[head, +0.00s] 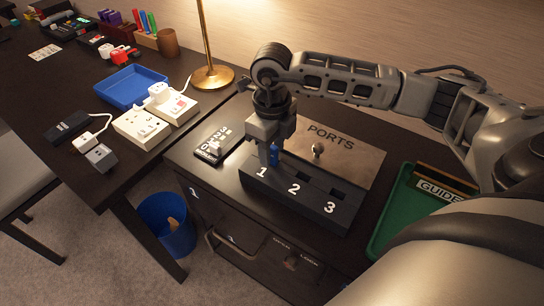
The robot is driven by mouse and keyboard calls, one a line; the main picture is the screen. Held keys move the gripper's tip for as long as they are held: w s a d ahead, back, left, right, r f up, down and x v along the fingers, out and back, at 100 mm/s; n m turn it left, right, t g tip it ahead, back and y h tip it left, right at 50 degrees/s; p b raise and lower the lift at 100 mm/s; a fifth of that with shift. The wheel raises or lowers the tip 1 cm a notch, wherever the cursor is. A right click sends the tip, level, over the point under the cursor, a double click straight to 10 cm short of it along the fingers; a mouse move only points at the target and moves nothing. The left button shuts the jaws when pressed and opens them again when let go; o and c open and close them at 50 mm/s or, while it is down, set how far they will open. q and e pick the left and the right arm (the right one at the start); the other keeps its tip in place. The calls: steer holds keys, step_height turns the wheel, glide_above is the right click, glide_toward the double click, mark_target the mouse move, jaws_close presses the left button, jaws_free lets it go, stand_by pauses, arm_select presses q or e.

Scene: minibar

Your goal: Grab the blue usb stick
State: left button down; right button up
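The small blue usb stick (274,154) stands upright at the slot marked 1 of the black numbered port block (316,211). My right gripper (272,141) points down directly over the stick, with its fingers at the stick's upper end. The fingers hide the top of the stick, and I cannot tell whether they grip it or are just around it. The slots marked 2 and 3 look empty. My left gripper is not in view.
A metal PORTS plate (343,150) with a knob lies behind the block. A green tray (392,220) with a GUIDE card is at right. A black card panel (212,145) lies left of the gripper. A brass lamp (212,76), blue tray (130,88) and white power strips (142,130) stand further left.

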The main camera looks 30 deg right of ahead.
jaws_close()
steer(key=shift+r, duration=0.1)
